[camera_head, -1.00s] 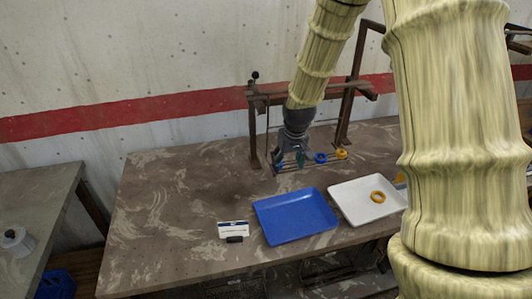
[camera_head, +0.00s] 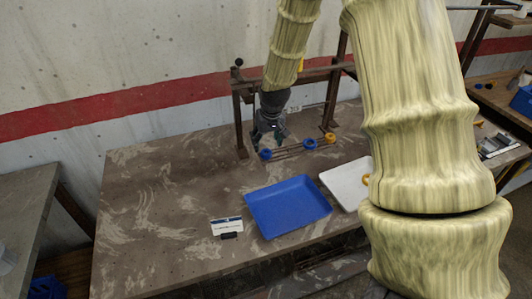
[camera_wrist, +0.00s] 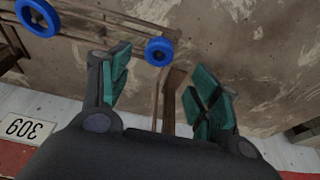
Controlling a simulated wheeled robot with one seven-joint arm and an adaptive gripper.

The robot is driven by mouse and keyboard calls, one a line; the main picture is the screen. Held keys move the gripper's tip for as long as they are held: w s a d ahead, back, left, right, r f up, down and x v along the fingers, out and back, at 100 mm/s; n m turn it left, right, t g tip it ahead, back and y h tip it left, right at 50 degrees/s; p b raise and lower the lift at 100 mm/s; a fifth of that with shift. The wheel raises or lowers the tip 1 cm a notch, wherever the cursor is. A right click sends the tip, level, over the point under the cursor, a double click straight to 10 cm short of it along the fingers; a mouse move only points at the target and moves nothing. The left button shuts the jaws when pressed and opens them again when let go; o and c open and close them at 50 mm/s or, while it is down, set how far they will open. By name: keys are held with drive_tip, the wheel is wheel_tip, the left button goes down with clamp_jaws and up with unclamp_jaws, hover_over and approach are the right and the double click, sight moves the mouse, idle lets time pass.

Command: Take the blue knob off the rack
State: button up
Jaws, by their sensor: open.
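A rack (camera_head: 240,120) of brown bars stands at the back of the table. One blue knob (camera_head: 265,154) is at the left end of its low front rails, and it also shows in the wrist view (camera_wrist: 159,38). A second blue knob (camera_head: 309,144) sits further right, at upper left in the wrist view (camera_wrist: 39,32). A yellow knob (camera_head: 331,138) is to its right. My gripper (camera_head: 268,141) is over the left end of the rails; its fingers are apart. In the wrist view the left-end knob appears between the open fingertips (camera_wrist: 163,75), with nothing visibly gripped.
A blue tray (camera_head: 290,230) and a white tray (camera_head: 338,184) are in front of the rack; my arm hides part of the white one. A small label stand (camera_head: 227,226) is left of the blue tray. The table's left part is clear.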

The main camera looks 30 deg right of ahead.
sight(266, 152)
drive_tip(key=shift+s+p+x, duration=0.2)
drive_tip(key=shift+p+x, duration=0.7)
drive_tip(key=shift+x, duration=0.5)
drive_tip(key=shift+p+x, duration=0.45)
drive_tip(key=shift+x, duration=1.1)
drive_tip(key=shift+d, duration=0.1)
drive_tip(key=c, duration=1.1)
drive_tip(key=shift+r, duration=0.15)
